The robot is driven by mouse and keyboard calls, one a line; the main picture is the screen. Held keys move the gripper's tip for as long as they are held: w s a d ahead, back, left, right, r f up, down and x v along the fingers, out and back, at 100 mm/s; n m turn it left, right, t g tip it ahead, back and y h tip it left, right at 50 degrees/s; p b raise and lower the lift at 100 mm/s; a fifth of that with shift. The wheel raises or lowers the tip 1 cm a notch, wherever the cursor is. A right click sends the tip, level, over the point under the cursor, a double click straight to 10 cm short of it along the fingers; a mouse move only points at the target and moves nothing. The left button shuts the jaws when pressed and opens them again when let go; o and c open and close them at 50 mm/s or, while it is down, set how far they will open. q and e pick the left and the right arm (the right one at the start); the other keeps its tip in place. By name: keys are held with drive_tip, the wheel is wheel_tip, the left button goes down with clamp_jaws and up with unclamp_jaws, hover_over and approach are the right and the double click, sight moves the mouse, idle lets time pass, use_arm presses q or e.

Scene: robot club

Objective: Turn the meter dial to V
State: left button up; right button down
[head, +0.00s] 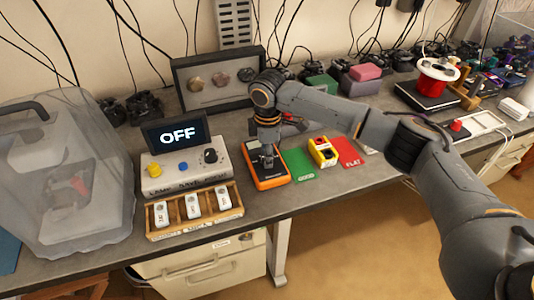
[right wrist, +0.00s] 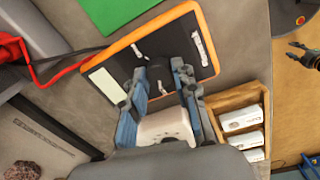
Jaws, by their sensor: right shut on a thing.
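The meter (head: 284,177), dark with an orange rim, lies flat on the bench. In the right wrist view the meter (right wrist: 190,52) shows a pale screen and small leads or marks on its face. My right gripper (head: 267,160) points down at the meter's face. In the right wrist view the right gripper (right wrist: 158,82) has its fingers closed around the small dark dial, which they mostly hide. I cannot read the dial's setting. A dark claw at the right edge of the wrist view looks like my left gripper (right wrist: 293,52), parted and empty.
A control box (head: 185,172) with an OFF screen (head: 178,134) and a wooden tray (head: 193,230) of white blocks stand left of the meter. A green card (head: 299,165), a yellow-red part (head: 322,152) and a red card (head: 349,151) lie to its right.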

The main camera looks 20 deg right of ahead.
drive_tip(key=shift+r+p, duration=0.1)
drive_tip(key=shift+p, duration=0.45)
drive_tip(key=m+p, duration=0.5)
drive_tip(key=p, duration=0.2)
drive_tip(key=shift+a+m, duration=0.1)
drive_tip(key=shift+m, duration=0.2)
drive_tip(key=shift+m+p, duration=1.45)
drive_tip(key=shift+m, duration=0.15)
drive_tip(key=shift+f, duration=0.2)
drive_tip(key=c, duration=1)
unclamp_jaws()
drive_tip(key=shift+r, duration=0.15)
drive_tip(key=r, duration=1.1)
drive_tip(key=shift+s+a+r, duration=0.15)
drive_tip(key=shift+a+r, duration=0.15)
drive_tip(key=shift+r, duration=0.1)
